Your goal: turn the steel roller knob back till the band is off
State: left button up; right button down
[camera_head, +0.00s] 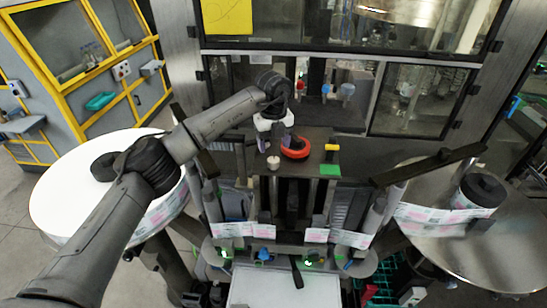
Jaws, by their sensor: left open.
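My left gripper (288,146) reaches in from the upper left and points down over the machine's dark top plate (310,136). It is open, with its fingers at or just beside a red ring-shaped knob (296,154); I cannot tell whether they touch. A small pale knob (273,163), perhaps the steel one, stands just left of the red ring. The printed label band (232,229) shows as pieces across the machine's front, with another stretch (352,239) further right. My right gripper is not in view.
A large white reel (70,195) lies at the left. A steel disc (490,245) with a dark hub (483,190) stands at the right. A yellow-topped knob (331,148) and a green block (330,170) sit right of the red ring. Glazed doors close off the back.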

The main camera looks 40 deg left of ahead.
pick_arm(q)
notch_tip(320, 180, up, 8)
jog(key=b, duration=0.1)
jog(key=shift+f, duration=0.15)
dwell(0.9)
dwell(0.4)
